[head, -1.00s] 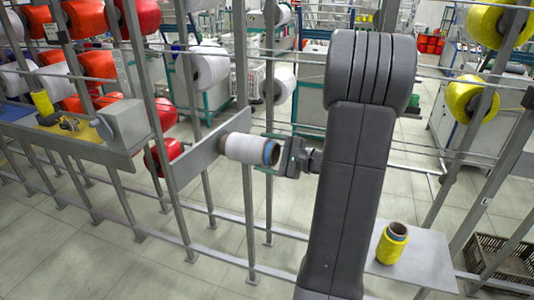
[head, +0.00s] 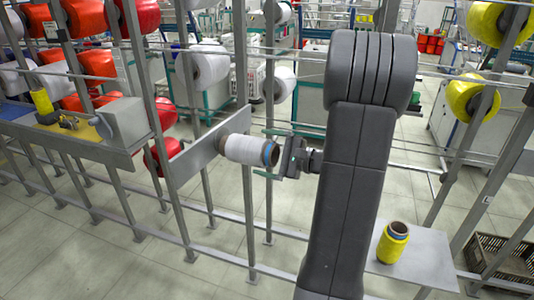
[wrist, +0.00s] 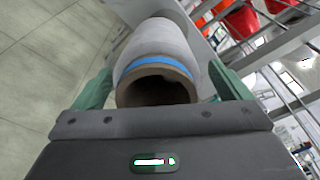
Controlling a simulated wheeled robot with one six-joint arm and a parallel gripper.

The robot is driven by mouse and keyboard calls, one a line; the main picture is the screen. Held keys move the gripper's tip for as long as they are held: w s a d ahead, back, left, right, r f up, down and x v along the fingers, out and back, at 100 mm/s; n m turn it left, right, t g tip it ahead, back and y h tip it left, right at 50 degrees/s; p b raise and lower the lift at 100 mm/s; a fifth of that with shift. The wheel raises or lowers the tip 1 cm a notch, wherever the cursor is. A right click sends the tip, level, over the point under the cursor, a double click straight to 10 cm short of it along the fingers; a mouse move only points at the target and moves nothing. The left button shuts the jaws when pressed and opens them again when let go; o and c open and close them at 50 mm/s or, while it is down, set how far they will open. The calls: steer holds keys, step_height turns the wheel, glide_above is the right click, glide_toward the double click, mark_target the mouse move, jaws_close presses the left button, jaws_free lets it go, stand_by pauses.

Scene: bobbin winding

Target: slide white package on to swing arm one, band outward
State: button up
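The white package (head: 246,150) sits level at the grey plate (head: 206,142) on the rack, its blue band and open brown core end facing my gripper. The plate side of the package and any spindle inside it are hidden. My gripper (head: 267,155) is open, its green fingers either side of the banded end. In the wrist view the white package (wrist: 160,50) stands between the fingers, with a clear gap at the right finger; contact at the left finger is hard to tell. The blue band (wrist: 156,66) is close to the core's near rim.
A yellow package (head: 392,243) stands upright on a grey shelf (head: 428,262) at the lower right. Rack posts and rails surround the plate. Red and white packages hang at the left, yellow ones at the right. A dark crate (head: 500,262) is at the lower right.

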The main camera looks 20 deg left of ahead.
steer(key=s+d+r+b, duration=0.1)
steer(key=s+d+b, duration=0.1)
steer(key=d, duration=1.1)
steer(key=shift+d, duration=0.3)
steer(key=shift+s+r, duration=0.1)
